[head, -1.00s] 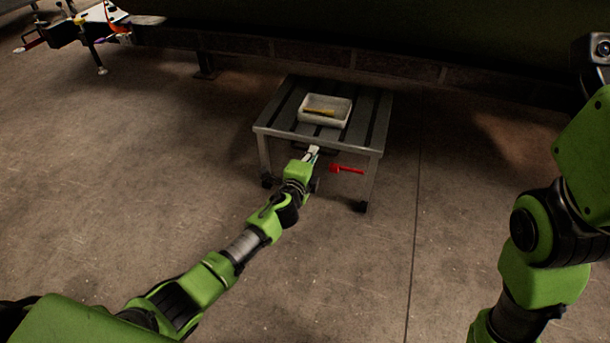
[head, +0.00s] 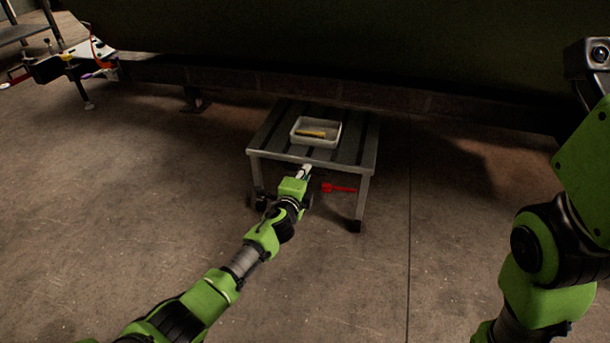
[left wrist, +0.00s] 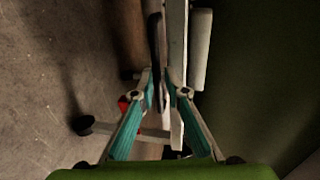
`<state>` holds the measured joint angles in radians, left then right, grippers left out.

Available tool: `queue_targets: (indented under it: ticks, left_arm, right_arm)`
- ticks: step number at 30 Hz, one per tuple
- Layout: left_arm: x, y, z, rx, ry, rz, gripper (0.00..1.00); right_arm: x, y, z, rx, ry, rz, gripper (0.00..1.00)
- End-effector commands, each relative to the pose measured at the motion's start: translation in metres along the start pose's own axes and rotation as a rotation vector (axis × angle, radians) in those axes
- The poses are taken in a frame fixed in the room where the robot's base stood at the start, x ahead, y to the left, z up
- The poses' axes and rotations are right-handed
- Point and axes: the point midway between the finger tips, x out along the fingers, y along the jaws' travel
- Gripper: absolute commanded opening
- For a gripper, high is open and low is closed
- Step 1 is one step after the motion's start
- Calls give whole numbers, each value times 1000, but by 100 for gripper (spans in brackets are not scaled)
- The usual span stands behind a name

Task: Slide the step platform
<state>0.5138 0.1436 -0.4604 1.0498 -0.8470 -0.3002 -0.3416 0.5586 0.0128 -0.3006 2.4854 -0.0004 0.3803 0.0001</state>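The step platform (head: 357,157) is a low grey slatted table on legs with dark feet, standing upright on the floor in front of the dark fuselage. My left gripper (head: 304,172) reaches its near edge, around the middle. In the left wrist view the teal fingers (left wrist: 163,88) are close together, one on each side of the platform's thin grey edge (left wrist: 178,40), and look shut on it. The exact contact is hard to see. A red handle (head: 340,188) hangs under the top, right of the gripper. My right gripper is not in view.
A white tray (head: 334,142) holding a yellowish bar lies on the platform. A stand with tools (head: 85,62) is at the upper left. The dark fuselage (head: 330,45) overhangs behind the platform. The concrete floor in front and at both sides is clear.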

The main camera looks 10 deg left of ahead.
Motion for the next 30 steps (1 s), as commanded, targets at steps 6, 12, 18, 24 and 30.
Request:
queue_targets:
  ticks: [6,12,18,24,30]
  left_arm:
    - [0,0,0,0,0,1,15]
    - [0,2,0,0,0,2,15]
    - [-12,2,1,1,-2,0,15]
    - [-40,2,0,1,1,1,15]
    - [-72,1,0,0,1,1,15]
  right_arm:
    - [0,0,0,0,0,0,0]
    - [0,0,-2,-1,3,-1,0]
    - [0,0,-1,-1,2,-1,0]
    - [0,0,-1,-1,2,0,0]
    - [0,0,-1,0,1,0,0]
